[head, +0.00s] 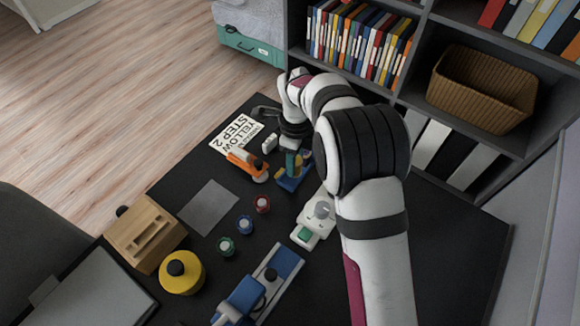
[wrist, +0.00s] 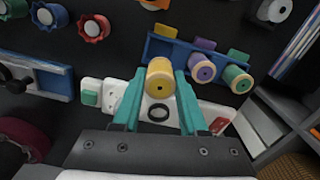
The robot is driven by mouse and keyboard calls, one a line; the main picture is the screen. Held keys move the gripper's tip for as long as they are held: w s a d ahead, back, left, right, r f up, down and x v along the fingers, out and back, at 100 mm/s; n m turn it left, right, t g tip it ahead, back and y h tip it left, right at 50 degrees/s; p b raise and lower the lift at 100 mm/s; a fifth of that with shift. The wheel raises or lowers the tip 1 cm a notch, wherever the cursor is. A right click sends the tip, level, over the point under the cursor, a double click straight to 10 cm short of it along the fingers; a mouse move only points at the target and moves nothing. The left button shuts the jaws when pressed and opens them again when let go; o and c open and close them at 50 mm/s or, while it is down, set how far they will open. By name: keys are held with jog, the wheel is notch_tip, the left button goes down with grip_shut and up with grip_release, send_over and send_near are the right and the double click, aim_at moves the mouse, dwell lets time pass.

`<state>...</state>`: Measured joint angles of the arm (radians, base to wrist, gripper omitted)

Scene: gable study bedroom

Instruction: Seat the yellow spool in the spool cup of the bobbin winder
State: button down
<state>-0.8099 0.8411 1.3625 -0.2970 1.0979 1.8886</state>
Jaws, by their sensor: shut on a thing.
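My gripper (wrist: 160,92) is shut on the yellow spool (wrist: 160,72), with one teal finger on each side and the spool's end facing the wrist camera. In the head view my gripper (head: 297,160) is over the blue spool rack, beyond the bobbin winder. The white bobbin winder (head: 308,233) has a green pad and a grey round part on top. In the wrist view the winder (wrist: 213,112) lies behind my fingers. A dark ring (wrist: 158,113) shows between the fingers below the spool; I cannot tell if it is the cup's rim.
A white card (head: 238,138), an orange tool (head: 246,166), small round knobs (head: 245,224), a blue device (head: 262,285) and a wooden block (head: 145,233) lie on the black table.

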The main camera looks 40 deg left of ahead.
jog(key=w+d+r, duration=0.3)
jog(key=d, duration=0.4)
jog(key=w+d+r, duration=0.2)
jog(key=w+d, duration=0.1)
jog(key=d, duration=0.5)
jog(key=w+d+r, duration=0.3)
jog(key=d, duration=0.4)
jog(key=a+f, duration=0.2)
jog(key=a, duration=0.1)
jog(key=a+f, duration=0.2)
jog(key=a, duration=0.2)
jog(key=w+a+f, duration=0.1)
jog(key=a+f, duration=0.2)
jog(key=a, duration=0.1)
notch_tip(320, 180, down, 3)
jog(key=shift+s+a+f, duration=0.1)
jog(key=shift+f, duration=0.4)
jog(key=shift+f, duration=0.15)
jog(key=shift+c, duration=2.2)
grip_release()
